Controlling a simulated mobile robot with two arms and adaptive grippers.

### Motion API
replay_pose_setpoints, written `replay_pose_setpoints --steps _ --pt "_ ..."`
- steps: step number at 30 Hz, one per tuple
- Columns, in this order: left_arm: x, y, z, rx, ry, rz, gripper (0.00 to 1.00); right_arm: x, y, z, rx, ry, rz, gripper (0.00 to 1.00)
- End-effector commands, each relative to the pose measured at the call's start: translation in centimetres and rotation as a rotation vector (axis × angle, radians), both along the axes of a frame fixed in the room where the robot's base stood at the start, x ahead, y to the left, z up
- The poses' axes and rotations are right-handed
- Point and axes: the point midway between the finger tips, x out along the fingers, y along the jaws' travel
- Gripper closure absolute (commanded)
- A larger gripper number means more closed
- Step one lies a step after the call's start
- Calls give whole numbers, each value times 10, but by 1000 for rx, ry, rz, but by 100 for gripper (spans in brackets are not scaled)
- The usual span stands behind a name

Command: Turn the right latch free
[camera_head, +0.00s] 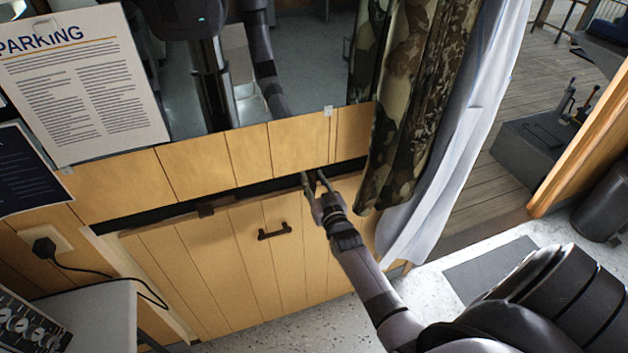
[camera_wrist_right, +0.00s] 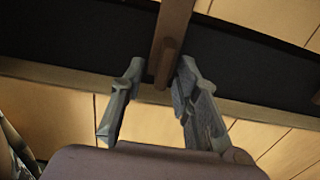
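The right latch (camera_wrist_right: 172,45) is a brown wooden bar in the right wrist view. In the head view the gripper mostly hides this latch. My left gripper is out of view.
A second brown latch (camera_head: 206,210) sits at the panel's top edge, further left. A dark handle (camera_head: 274,231) is on the panel. A camouflage curtain (camera_head: 400,110) and a white curtain (camera_head: 455,150) hang just right of my gripper. A mirror (camera_head: 300,60) is above.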

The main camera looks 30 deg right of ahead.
Motion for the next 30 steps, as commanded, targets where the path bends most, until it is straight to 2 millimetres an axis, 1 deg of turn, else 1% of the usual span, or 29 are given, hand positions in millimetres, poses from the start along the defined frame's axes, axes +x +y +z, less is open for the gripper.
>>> replay_pose_setpoints --steps 5,18,30 --pt "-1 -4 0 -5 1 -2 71 0 0 0 0 0 0 71" --pt "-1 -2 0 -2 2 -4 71 0 0 0 0 0 0 100" --pt "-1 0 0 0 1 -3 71 0 0 0 0 0 0 100"
